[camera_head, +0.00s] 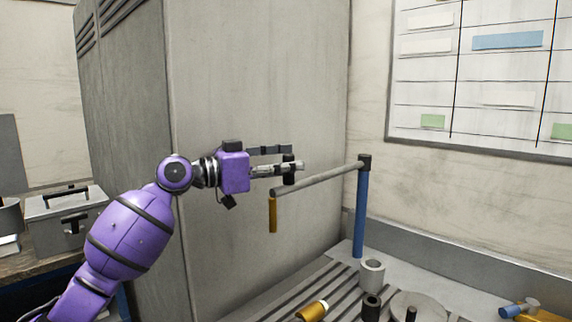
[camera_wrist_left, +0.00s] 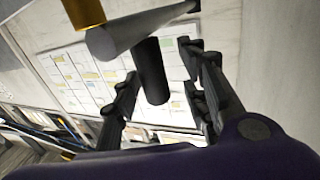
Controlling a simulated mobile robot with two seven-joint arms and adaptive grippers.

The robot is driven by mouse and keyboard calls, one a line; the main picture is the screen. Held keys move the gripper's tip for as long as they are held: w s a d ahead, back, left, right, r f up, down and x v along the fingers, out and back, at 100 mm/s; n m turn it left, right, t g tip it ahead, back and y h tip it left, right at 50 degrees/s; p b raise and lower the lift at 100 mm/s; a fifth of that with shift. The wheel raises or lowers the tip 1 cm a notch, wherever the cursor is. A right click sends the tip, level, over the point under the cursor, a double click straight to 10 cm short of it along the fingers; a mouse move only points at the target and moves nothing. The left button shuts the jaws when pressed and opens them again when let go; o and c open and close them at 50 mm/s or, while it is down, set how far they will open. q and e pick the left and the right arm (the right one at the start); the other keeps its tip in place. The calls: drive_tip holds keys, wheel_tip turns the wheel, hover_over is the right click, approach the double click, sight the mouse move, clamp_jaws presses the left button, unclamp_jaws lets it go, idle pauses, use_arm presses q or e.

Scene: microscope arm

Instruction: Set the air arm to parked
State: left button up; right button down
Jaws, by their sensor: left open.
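The air arm (camera_head: 325,179) is a grey bar reaching left from a black joint on top of a blue post (camera_head: 361,212). A yellow piece (camera_head: 272,214) hangs from its free end, and a black upright grip (camera_head: 289,174) stands near that end. My left gripper (camera_head: 294,158) is open at the free end. In the left wrist view, the black grip (camera_wrist_left: 151,72) lies between the spread fingers, with no clear contact. The grey bar (camera_wrist_left: 135,32) and yellow piece (camera_wrist_left: 84,12) show there too. My right gripper is not in view.
A tall grey cabinet (camera_head: 255,80) stands behind my left arm. Below the air arm is a slatted bench (camera_head: 290,303) with a grey cup (camera_head: 372,272), a yellow cylinder (camera_head: 312,311) and a round disc (camera_head: 418,306). A metal box (camera_head: 64,218) is at left.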

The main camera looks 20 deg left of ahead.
use_arm(q)
drive_tip(key=v, duration=1.2)
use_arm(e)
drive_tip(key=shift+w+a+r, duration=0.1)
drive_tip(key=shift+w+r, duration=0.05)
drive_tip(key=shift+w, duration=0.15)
use_arm(q)
drive_tip(key=shift+a, duration=0.1)
